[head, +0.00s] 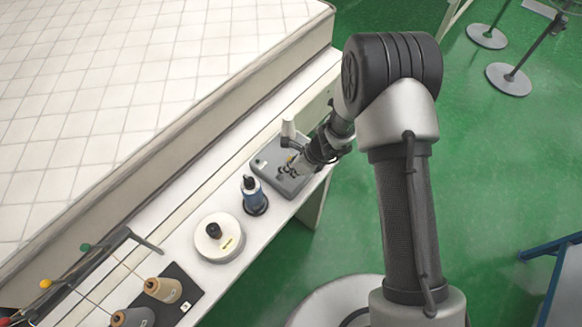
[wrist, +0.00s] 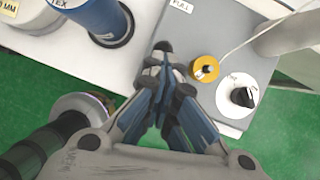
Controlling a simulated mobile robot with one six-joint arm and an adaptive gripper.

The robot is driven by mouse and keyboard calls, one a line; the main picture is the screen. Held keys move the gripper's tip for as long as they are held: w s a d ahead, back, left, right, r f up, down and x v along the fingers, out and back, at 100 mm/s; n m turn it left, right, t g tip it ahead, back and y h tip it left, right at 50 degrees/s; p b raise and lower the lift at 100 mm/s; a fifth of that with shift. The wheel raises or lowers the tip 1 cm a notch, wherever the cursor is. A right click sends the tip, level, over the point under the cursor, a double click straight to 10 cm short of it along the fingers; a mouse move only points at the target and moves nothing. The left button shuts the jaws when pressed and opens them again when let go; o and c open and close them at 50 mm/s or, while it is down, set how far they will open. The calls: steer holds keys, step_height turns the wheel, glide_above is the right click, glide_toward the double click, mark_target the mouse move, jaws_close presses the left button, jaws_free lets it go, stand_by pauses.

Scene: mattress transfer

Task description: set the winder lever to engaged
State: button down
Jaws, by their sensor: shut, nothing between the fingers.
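The winder (head: 262,163) is a grey box on the white shelf. It also shows in the wrist view (wrist: 225,25), with a "FULL" label, a yellow disc (wrist: 205,69) with a small dark centre, and a white round knob (wrist: 240,97) with a black piece on it. A pale post (wrist: 290,35) rises at its right. My gripper (wrist: 163,55) is shut and empty over the winder's near left part. It also reaches down to the winder in the head view (head: 287,170). I cannot make out the lever for sure; my fingers hide part of the box. Contact is unclear.
A white round container (head: 219,238) and cones (head: 163,289) stand farther left. The quilted mattress (head: 110,90) lies behind.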

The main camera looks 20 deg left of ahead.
steer(key=shift+w+a+r+h+p, duration=0.2)
steer(key=shift+a+h+p, duration=0.4)
steer(key=shift+p, duration=1.55)
steer(key=shift+w+a+r+p, duration=0.1)
steer(key=shift+w+a+p, duration=0.1)
steer(key=shift+p, duration=0.6)
stand_by(1.4)
steer(key=shift+d+r, duration=0.1)
steer(key=shift+d, duration=0.2)
steer(key=s+d+r, duration=0.1)
steer(key=d+r, duration=0.7)
steer(key=r, duration=0.1)
steer(key=shift+r+g+p, duration=0.3)
steer(key=shift+r, duration=0.1)
steer(key=shift+s, duration=0.1)
